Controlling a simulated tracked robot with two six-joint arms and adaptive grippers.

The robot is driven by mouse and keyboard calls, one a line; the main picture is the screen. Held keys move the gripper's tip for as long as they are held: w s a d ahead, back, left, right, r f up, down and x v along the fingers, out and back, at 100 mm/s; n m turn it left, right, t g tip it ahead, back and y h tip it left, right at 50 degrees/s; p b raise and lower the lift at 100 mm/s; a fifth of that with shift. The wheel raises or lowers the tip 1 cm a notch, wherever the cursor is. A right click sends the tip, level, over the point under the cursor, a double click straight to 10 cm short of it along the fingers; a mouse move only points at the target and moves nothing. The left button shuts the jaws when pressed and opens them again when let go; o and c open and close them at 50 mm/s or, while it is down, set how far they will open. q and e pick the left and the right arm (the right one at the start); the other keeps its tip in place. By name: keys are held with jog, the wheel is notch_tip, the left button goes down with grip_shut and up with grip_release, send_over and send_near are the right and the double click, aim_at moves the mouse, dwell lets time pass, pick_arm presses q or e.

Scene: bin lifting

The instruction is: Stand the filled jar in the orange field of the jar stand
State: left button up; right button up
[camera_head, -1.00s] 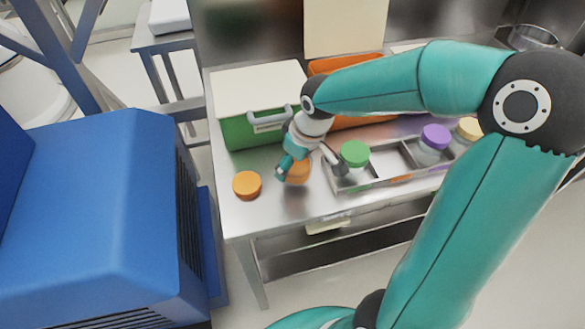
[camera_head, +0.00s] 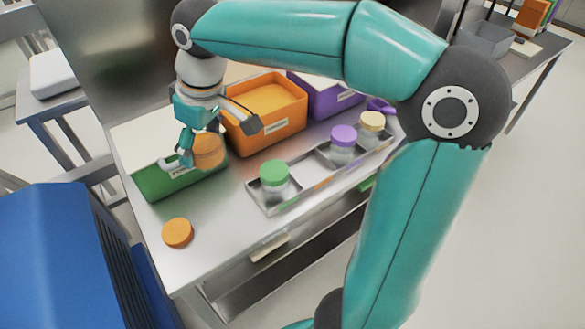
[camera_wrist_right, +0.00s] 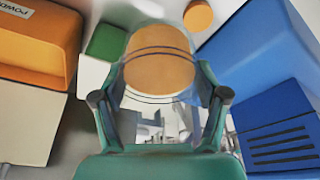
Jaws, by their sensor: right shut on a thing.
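My right gripper (camera_head: 210,146) is shut on a clear jar with orange contents (camera_head: 208,151), held above the table by the green bin's front right corner. In the right wrist view the jar (camera_wrist_right: 160,60) sits between the two fingers (camera_wrist_right: 160,80), with no lid visible on it. The jar stand (camera_head: 268,208) is right of the gripper, apart from the jar. It holds a green-lidded jar (camera_head: 274,178), a purple-lidded jar (camera_head: 343,140) and a cream-lidded jar (camera_head: 371,124). The field between green and purple looks empty, with an orange mark (camera_head: 322,183) on its front. My left gripper is out of view.
An orange lid (camera_head: 178,232) lies on the table (camera_head: 215,250) near the left front. Bare table lies in front of the stand.

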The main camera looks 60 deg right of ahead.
aim_at(210, 126)
jog(key=shift+d+r+m, duration=0.2)
jog(key=shift+r+m, duration=0.1)
jog(key=shift+m, duration=0.4)
jog(key=d, duration=0.1)
jog(key=m, duration=0.1)
jog(key=d+r+m+h, duration=0.1)
jog(key=shift+s+d+r, duration=0.1)
jog(key=shift+s+d, duration=0.15)
jog(key=shift+d, duration=0.05)
jog(key=s+d+f+m+g+h+b, duration=0.1)
jog(key=s+d+m+b, duration=0.1)
jog(key=s+d+m, duration=0.55)
jog(key=s+d+m+h+b, duration=0.15)
jog(key=s+d, duration=0.35)
jog(key=d, duration=0.6)
jog(key=shift+m+y, duration=0.25)
jog(key=shift+m, duration=0.05)
notch_tip(210, 126, down, 20)
jog(key=shift+d+b, duration=0.15)
jog(key=shift+b, duration=0.9)
jog(key=o, duration=1.4)
jog(key=shift+f, duration=0.1)
jog(key=shift+o, duration=0.2)
